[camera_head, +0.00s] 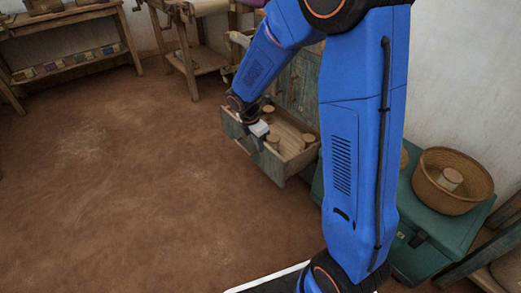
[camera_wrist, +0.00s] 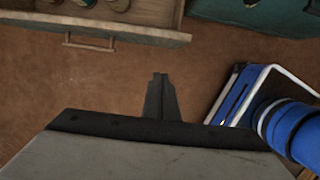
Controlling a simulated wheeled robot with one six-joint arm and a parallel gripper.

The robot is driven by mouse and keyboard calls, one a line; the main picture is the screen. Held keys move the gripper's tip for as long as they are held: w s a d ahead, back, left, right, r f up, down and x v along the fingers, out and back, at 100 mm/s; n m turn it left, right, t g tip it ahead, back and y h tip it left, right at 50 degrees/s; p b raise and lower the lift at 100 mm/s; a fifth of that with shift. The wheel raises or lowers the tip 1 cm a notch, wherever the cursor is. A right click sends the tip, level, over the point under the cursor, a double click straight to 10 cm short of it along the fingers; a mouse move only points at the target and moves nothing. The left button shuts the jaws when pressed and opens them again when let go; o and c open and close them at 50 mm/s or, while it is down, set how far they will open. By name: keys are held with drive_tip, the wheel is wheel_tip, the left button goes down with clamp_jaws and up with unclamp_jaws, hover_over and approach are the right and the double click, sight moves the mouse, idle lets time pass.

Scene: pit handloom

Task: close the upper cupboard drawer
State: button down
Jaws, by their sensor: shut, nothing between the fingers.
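The drawer (camera_head: 270,167) stands pulled out of the worn blue-green cupboard (camera_head: 298,80), with several round wooden pieces inside. I cannot tell which level it is, as my arm hides part of the cupboard. In the wrist view the drawer's front (camera_wrist: 140,33) crosses the top left, with a bar handle (camera_wrist: 88,43) on its face. My gripper (camera_head: 257,146) is at the drawer's front in the head view. In the wrist view its fingers (camera_wrist: 160,78) are shut and empty, in front of the drawer face and right of the handle, with a gap of floor between.
A green chest (camera_head: 428,232) with a wicker basket (camera_head: 450,181) on it stands right of the cupboard. A wooden bench (camera_head: 70,65) and a wooden frame (camera_head: 190,50) stand at the back. The brown floor left of the drawer is clear.

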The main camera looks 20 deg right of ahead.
sight(272, 154)
drive_tip(key=shift+w+d+f, duration=0.3)
drive_tip(key=shift+d+f, duration=0.7)
drive_tip(key=shift+f, duration=0.55)
drive_tip(key=shift+w+d+f, duration=0.3)
drive_tip(key=shift+d+f, duration=0.7)
drive_tip(key=shift+f, duration=0.5)
drive_tip(key=shift+w+d+f, duration=0.3)
drive_tip(key=shift+d+f, duration=0.7)
drive_tip(key=shift+f, duration=0.55)
drive_tip(key=w+d, duration=0.3)
drive_tip(key=d, duration=0.7)
drive_tip(key=w+d, duration=0.3)
drive_tip(key=d, duration=0.8)
drive_tip(key=shift+w, duration=0.4)
